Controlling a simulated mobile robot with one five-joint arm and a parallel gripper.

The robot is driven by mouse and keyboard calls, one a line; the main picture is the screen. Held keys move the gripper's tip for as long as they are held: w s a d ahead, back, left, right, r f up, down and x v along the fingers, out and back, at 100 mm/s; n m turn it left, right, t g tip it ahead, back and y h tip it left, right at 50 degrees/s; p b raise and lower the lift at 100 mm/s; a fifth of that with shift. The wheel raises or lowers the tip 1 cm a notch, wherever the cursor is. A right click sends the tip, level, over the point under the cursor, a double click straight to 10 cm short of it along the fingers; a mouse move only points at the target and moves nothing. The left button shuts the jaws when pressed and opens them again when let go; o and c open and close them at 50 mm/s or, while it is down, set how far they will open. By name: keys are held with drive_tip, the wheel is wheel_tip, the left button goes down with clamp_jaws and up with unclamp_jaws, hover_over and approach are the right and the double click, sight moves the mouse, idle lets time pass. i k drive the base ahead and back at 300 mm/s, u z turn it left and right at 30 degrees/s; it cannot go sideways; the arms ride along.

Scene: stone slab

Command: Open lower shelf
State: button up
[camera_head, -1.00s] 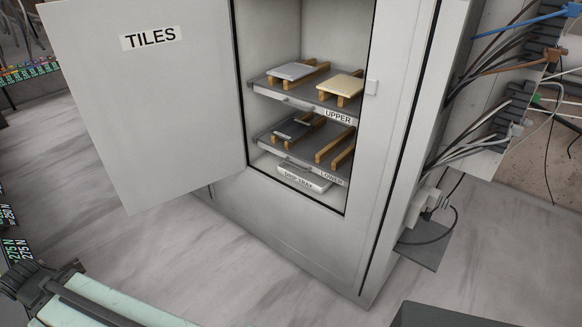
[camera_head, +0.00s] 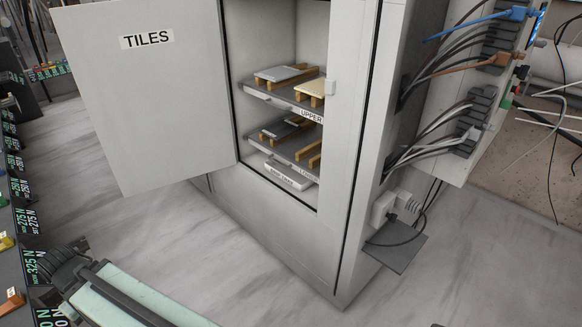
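The lower shelf (camera_head: 258,141) is a grey sliding tray inside the pale cabinet (camera_head: 275,238). It sits inside the cabinet and bears wooden rails with a dark tile (camera_head: 277,131) at its left. Its label at the right is partly cut off by the door frame. The upper shelf (camera_head: 262,93) is above it, with a grey tile (camera_head: 283,74) and a cream tile (camera_head: 311,87). The dark end of my pale green arm, seemingly my gripper (camera_head: 62,264), is at lower left, well away from the shelf. Its fingers cannot be made out.
The cabinet door (camera_head: 145,100), marked TILES, stands open to the left. A white drip tray (camera_head: 290,175) lies under the lower shelf. Cables (camera_head: 440,125) and a plug box (camera_head: 398,207) hang at the cabinet's right side. The floor in front is clear.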

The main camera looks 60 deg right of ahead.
sight(301, 151)
drive_tip(key=z, duration=0.2)
drive_tip(key=i, duration=1)
